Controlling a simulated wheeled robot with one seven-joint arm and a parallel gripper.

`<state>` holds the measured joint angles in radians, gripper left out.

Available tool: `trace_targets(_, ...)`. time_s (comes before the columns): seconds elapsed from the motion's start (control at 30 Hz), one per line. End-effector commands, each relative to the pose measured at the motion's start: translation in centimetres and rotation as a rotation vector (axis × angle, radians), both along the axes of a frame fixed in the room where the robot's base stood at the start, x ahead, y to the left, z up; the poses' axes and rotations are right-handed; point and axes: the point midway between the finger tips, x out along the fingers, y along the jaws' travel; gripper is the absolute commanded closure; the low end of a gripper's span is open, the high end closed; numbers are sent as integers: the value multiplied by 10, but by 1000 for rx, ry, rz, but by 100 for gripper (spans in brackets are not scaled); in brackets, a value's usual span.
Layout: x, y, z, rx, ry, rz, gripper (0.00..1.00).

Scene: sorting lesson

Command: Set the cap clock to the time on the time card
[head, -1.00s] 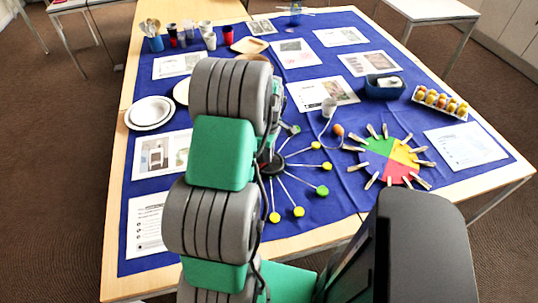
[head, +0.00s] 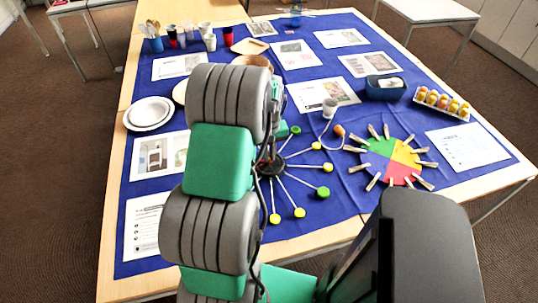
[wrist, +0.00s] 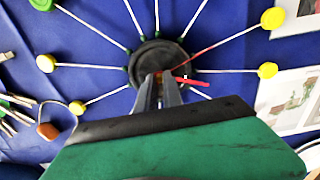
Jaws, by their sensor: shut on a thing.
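The cap clock (head: 297,186) lies on the blue cloth, with thin white spokes ending in yellow and green caps around a black hub. In the wrist view the black hub (wrist: 152,54) is just beyond my gripper (wrist: 167,78). A long thin red hand (wrist: 215,44) points up and right from the hub. A shorter red hand (wrist: 193,82) points right, close to the fingertips. My gripper is shut on what looks like this shorter red hand; the fingers partly hide the grip. In the head view my arm hides the gripper. I cannot tell which sheet is the time card.
A coloured disc with clothespins (head: 391,160) lies right of the clock.

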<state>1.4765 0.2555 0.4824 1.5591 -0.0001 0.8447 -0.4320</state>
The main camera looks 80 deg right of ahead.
Motion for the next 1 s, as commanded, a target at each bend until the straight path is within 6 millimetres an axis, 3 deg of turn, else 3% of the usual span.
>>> trace_targets(0.6,0,0,0,-1,0,-576,100)
trace_targets(1.0,0,-1,0,-2,-1,-836,100)
